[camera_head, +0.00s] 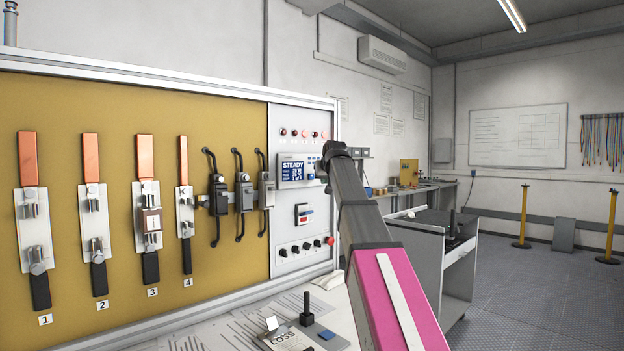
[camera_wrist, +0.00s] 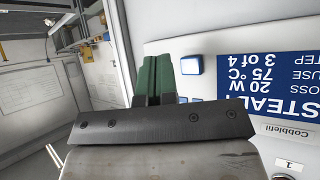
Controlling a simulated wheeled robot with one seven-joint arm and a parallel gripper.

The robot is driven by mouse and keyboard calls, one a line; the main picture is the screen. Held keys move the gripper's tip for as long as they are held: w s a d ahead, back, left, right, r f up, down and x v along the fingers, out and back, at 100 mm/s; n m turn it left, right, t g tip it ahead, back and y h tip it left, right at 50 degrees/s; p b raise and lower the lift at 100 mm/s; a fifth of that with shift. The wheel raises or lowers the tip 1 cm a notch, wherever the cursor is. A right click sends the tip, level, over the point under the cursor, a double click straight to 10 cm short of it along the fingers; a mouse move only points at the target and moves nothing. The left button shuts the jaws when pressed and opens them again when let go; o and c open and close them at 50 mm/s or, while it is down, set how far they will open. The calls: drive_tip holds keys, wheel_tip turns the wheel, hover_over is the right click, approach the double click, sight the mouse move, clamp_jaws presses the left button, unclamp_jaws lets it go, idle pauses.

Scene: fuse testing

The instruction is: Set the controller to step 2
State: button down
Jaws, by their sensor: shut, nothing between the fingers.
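The controller (camera_head: 292,171) is set in the grey panel, with a blue screen that reads STEADY at the top. In the wrist view the screen (camera_wrist: 262,82) appears upside down and reads 20 W, 75 °C and step 3 of 4. A blue square button (camera_wrist: 191,65) sits beside the screen; smaller blue parts show just behind my gripper's edge. My gripper (camera_wrist: 156,58) has its green fingers together, empty, with the tips beside the blue button. I cannot tell whether they touch the panel. In the head view my gripper (camera_head: 324,168) covers the controller's right edge.
Below the controller are a small switch (camera_head: 304,213) and a row of black knobs (camera_head: 294,248). Several numbered fuse holders hang on the yellow board (camera_head: 115,120) to the left. A grey cabinet (camera_head: 440,260) stands right of my arm.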

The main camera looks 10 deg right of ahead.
drive_tip(key=shift+w+a, duration=0.5)
drive_tip(key=shift+w, duration=0.2)
drive_tip(key=shift+w+a, duration=0.45)
drive_tip(key=shift+w, duration=0.2)
drive_tip(key=shift+w, duration=0.1)
idle(1.0)
drive_tip(key=shift+w+a, duration=0.25)
drive_tip(key=shift+w+a, duration=0.25)
drive_tip(key=shift+w, duration=0.1)
idle(0.8)
drive_tip(key=shift+s+d, duration=0.1)
drive_tip(key=shift+s, duration=0.05)
drive_tip(key=shift+s+d, duration=0.35)
drive_tip(key=shift+s, duration=0.2)
idle(0.4)
drive_tip(key=shift+s+d, duration=0.75)
drive_tip(key=shift+s, duration=0.25)
drive_tip(key=shift+s+d, duration=0.75)
drive_tip(key=shift+s, duration=0.25)
